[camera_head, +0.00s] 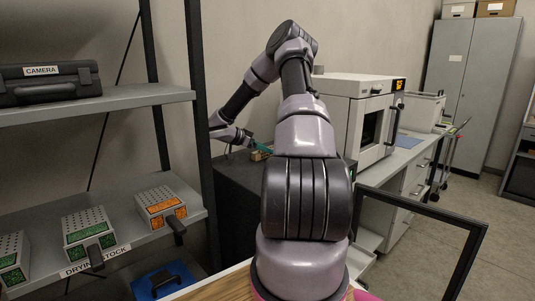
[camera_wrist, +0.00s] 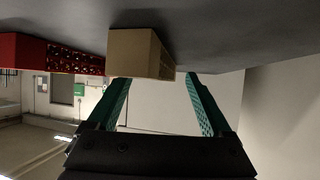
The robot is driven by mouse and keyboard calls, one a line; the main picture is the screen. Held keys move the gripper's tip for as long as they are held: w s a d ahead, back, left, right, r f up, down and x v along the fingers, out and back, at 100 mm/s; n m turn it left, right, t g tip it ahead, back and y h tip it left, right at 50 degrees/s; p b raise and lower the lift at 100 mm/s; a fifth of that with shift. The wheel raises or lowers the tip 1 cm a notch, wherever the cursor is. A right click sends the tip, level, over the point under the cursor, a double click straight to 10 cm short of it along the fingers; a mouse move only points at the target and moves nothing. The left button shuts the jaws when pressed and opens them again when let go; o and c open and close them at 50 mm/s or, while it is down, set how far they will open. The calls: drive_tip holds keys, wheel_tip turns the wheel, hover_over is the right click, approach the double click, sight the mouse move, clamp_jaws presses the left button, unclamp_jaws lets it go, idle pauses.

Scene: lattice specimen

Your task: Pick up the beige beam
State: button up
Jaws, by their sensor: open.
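The beige beam (camera_wrist: 130,53) is a short tan block with small holes along one side. It rests on a dark grey surface, which shows at the top of the upside-down wrist view. In the head view a small tan piece (camera_head: 260,155) shows on the dark cabinet beside my gripper (camera_head: 248,144). My gripper (camera_wrist: 157,82) is open, with two teal fingers pointing toward the beam. The beam lies beyond the fingertips, in line with the left finger and the left part of the gap. I cannot tell whether a fingertip touches it.
A red block with a perforated side (camera_wrist: 50,54) stands left of the beam in the wrist view. A wall rises close behind the dark cabinet (camera_head: 236,190). A shelf rack (camera_head: 105,103) stands left, and a white oven (camera_head: 352,105) stands right on a bench.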

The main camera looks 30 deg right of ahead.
drive_tip(key=shift+x, duration=0.75)
clamp_jaws()
drive_tip(key=shift+r, duration=0.1)
